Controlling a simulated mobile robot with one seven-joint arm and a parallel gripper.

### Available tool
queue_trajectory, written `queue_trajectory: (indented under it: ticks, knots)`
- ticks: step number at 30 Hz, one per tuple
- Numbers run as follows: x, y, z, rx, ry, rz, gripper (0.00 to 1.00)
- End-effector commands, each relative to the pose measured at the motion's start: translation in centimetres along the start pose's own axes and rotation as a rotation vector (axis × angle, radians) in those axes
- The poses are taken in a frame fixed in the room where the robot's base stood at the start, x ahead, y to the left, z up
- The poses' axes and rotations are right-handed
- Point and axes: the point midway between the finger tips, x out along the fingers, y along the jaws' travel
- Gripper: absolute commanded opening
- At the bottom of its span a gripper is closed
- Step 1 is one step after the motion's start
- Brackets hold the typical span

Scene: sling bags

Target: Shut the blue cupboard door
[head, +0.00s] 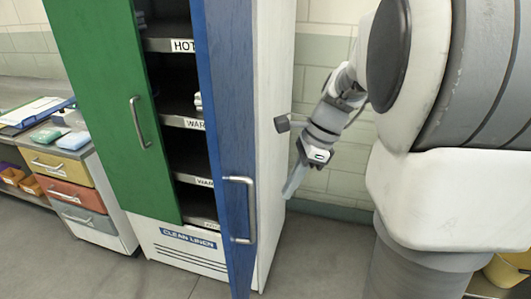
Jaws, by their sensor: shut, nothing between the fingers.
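The blue cupboard door (229,120) stands open at the right side of the white cupboard (275,120), swung out toward me, with a metal handle (247,210) on its face. The green door (118,100) covers the left part of the front. Dark shelves with labels show in the gap between the doors. My gripper (291,190) is to the right of the cupboard's white side wall, pointing down. Its fingers are shut and empty, and it appears apart from the blue door.
A drawer unit (75,190) with yellow, orange and grey drawers stands to the left, with packets on top. A tiled wall (335,170) is behind my arm. Grey floor (170,275) lies in front of the cupboard. A yellow bin (508,270) is partly visible at the lower right.

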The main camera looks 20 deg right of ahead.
Motion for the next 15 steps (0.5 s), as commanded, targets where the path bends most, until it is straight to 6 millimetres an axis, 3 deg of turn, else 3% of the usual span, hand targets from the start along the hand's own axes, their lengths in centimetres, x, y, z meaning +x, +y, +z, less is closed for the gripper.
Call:
queue_trajectory:
  ticks: [5, 9, 15]
  knots:
    - [4.0, 0.1, -0.1, 0.001, 0.0, 0.004, 0.0]
    - [4.5, 0.1, 2.2, -0.005, 0.001, 0.0, 0.0]
    - [5.0, 0.1, 3.6, -0.002, 0.001, 0.0, 0.0]
